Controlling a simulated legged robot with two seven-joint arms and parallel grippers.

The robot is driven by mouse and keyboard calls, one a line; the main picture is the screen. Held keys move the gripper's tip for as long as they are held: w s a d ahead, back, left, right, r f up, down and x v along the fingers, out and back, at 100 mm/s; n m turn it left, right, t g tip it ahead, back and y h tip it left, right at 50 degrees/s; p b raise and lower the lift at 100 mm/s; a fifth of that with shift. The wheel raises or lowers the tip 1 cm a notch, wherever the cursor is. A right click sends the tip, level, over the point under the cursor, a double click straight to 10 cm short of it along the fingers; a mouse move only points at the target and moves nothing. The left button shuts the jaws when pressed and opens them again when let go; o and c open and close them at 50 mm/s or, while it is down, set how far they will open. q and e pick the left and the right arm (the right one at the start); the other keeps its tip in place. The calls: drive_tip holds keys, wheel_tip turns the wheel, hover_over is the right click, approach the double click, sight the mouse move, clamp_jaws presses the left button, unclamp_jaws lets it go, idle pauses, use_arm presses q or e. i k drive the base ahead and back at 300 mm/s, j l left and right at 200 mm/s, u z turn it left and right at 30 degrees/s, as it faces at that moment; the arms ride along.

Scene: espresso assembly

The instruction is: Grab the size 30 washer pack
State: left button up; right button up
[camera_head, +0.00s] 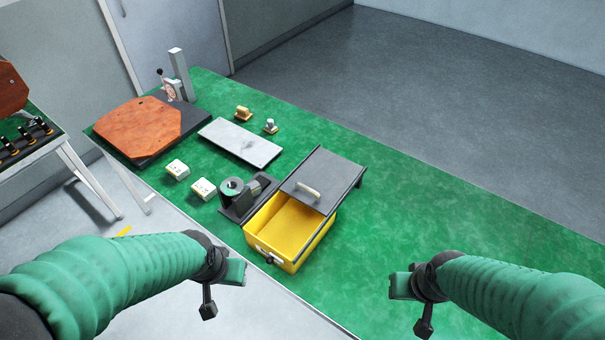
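Two small white packs lie on the green table, left of centre; one pack (177,170) is farther back and the other pack (203,189) is nearer. Their labels are too small to read, so I cannot tell which is size 30. My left gripper (236,272) is in front of the table's near edge, apart from both packs. My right gripper (400,286) is over the right part of the table, far from the packs. Neither gripper visibly holds anything. The finger gaps are not clear.
A yellow bin (283,228) stands partly under a dark board (325,178) with a handle. A black fixture (240,203) with metal cylinders stands beside the nearer pack. A grey plate (240,142) and an orange-brown board (145,128) lie behind. The table's right side is clear.

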sight(176, 169)
drive_tip(key=i+j+z, duration=0.2)
drive_tip(key=j, duration=0.65)
drive_tip(key=i+j+z, duration=0.2)
drive_tip(key=i+j, duration=0.15)
drive_tip(key=j, duration=0.55)
drive_tip(key=i+j+z, duration=0.2)
drive_tip(key=j, duration=0.7)
drive_tip(key=i+j+z, duration=0.2)
drive_tip(key=j, duration=0.75)
drive_tip(key=j+z, duration=0.2)
drive_tip(key=j, duration=0.7)
drive_tip(key=k, duration=0.05)
